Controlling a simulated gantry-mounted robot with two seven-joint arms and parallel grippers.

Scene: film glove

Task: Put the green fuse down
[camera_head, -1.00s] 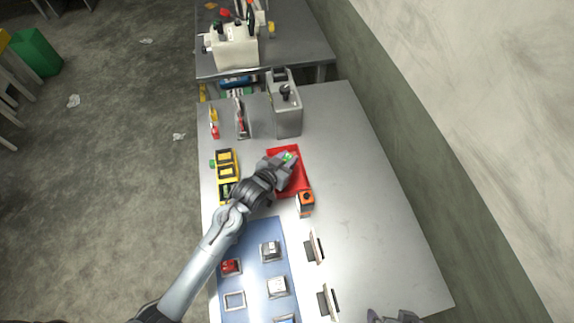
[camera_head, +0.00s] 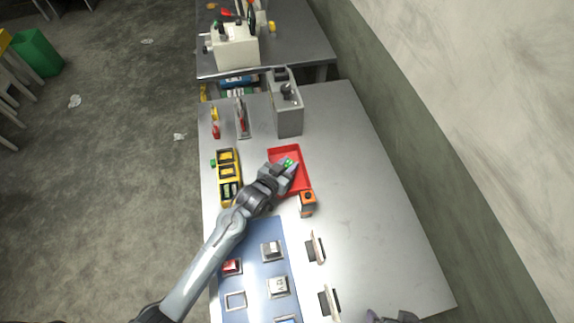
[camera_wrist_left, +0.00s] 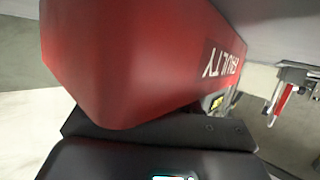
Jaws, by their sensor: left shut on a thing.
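The green fuse (camera_head: 289,163) shows as a small bright green piece at the tip of my left gripper (camera_head: 285,167). My left gripper is shut on it, over the red tray (camera_head: 302,182). I cannot tell whether the fuse touches the tray floor. In the left wrist view the tray's red wall (camera_wrist_left: 130,60), lettered FAULTY, fills much of the picture. The fuse is not clearly visible there. Part of my right gripper (camera_head: 393,317) shows at the bottom edge, cut off by the frame.
An orange-and-black block (camera_head: 307,203) stands just below the tray. A yellow-and-black holder (camera_head: 228,177) lies to its left, and a grey machine (camera_head: 286,110) stands behind. The table's right side is clear.

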